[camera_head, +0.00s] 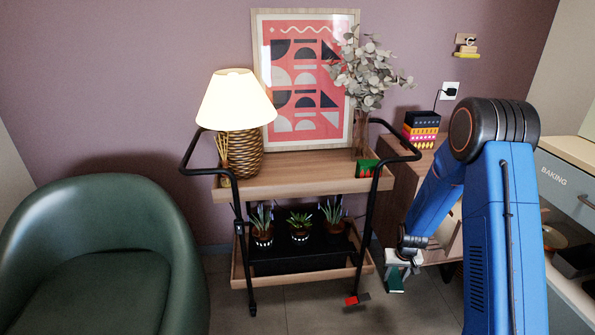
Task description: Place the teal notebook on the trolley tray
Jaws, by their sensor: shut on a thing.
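The teal notebook (396,284) hangs below my gripper (399,268), which is shut on it. Only its lower part shows, dark teal with a pale edge. My gripper is low, to the right of the trolley and beside the wooden cabinet. The trolley has an upper wooden tray (300,172) with a raised front rim, and a lower tray (300,275) near the floor. Both stand to the left of my gripper, apart from it.
A lit lamp (236,103), a framed print (305,80) and a vase of leaves (364,130) stand on the upper tray. A green-and-red object (367,167) is at its right end. The upper tray's middle front is clear. Potted plants (300,226) fill the lower level. A green armchair (100,260) is left.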

